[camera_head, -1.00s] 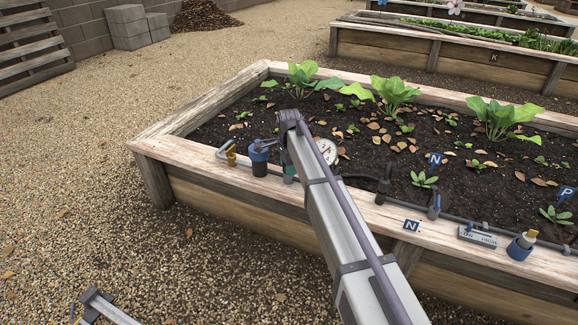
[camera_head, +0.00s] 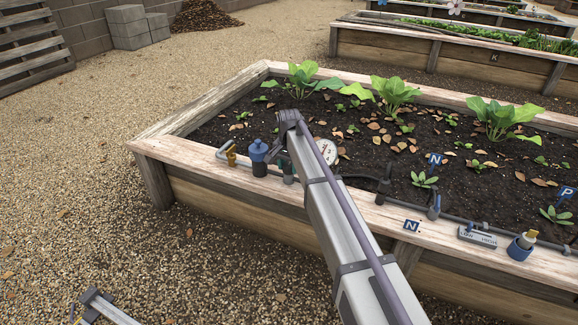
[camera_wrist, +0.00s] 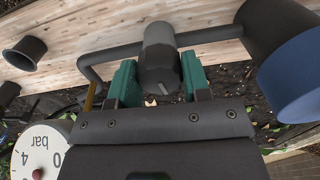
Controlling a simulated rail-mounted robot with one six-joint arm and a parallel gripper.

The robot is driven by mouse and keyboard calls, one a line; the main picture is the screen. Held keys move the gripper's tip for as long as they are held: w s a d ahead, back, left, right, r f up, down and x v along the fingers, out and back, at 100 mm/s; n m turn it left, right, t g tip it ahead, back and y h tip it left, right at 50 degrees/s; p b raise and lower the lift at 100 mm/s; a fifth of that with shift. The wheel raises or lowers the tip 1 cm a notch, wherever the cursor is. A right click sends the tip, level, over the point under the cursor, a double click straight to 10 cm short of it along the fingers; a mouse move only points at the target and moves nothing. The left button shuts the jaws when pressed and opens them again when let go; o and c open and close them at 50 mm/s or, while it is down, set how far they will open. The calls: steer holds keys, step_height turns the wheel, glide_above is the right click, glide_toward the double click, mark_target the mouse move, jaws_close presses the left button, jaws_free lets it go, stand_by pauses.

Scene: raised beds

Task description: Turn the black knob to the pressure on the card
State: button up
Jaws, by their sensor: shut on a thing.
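The black knob (camera_wrist: 159,45) is upright in the middle of the wrist view, with a pale line on its near face. My gripper (camera_wrist: 160,78) has its green fingers on either side of the knob and is shut on it. The round white pressure gauge (camera_wrist: 40,155) is at the lower left, upside down, with "bar", 0 and 4 readable; its needle cannot be read. The gauge also shows in the head view (camera_head: 327,151), beside my arm, too small to read. My arm hides the knob there. I cannot make out a pressure card in either view.
A blue-topped dark canister (camera_head: 259,158) stands left of my gripper, close to it in the wrist view (camera_wrist: 297,75). A brass fitting (camera_head: 231,155) is further left.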

mark_target(289, 164)
steer(key=n, duration=0.4)
steer(key=shift+n, duration=2)
steer(key=o, duration=0.9)
step_height(289, 164, up, 11)
steer(key=p, duration=1)
steer(key=shift+f+p, duration=0.1)
steer(key=shift+p, duration=0.3)
